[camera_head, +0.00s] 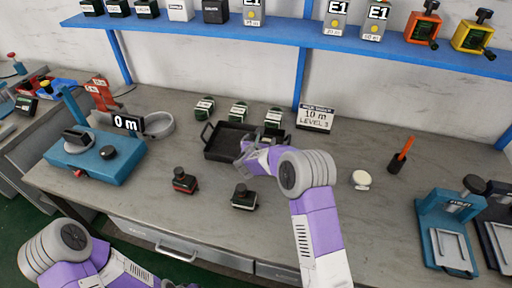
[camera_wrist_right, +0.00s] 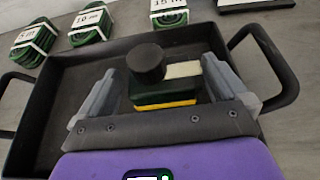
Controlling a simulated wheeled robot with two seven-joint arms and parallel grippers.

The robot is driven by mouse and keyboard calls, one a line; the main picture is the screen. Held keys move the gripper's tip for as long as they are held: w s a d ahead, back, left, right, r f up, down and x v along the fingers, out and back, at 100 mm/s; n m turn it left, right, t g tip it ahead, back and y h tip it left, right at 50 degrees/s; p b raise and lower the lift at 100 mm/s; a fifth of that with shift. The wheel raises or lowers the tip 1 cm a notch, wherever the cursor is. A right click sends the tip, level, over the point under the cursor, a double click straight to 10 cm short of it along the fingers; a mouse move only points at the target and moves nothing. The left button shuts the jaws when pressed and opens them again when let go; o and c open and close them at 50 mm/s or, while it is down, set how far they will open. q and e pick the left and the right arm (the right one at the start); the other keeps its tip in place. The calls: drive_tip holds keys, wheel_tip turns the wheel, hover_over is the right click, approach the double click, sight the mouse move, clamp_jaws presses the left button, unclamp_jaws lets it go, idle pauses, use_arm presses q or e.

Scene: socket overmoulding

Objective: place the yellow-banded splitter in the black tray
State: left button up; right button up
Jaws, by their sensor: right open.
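The yellow-banded splitter (camera_wrist_right: 164,92), a dark block with a yellow stripe and a round black knob, is inside the black tray (camera_wrist_right: 62,90) in the right wrist view. My right gripper (camera_wrist_right: 170,88) has its fingers apart on either side of it, with gaps visible. Whether its base rests fully on the tray floor is hard to see. In the head view the black tray (camera_head: 222,154) lies mid-table, and my right gripper (camera_head: 260,145) reaches over its right part, partly hiding the splitter. My left arm shows at lower left, but its gripper is out of view.
A red-banded splitter (camera_head: 184,181) and another dark splitter (camera_head: 243,197) stand in front of the tray. A teal machine (camera_head: 95,155) is left, a teal press (camera_head: 446,230) right.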

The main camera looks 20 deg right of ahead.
drive_tip(key=v, duration=0.9)
drive_tip(key=shift+p, duration=0.4)
drive_tip(key=shift+w, duration=0.1)
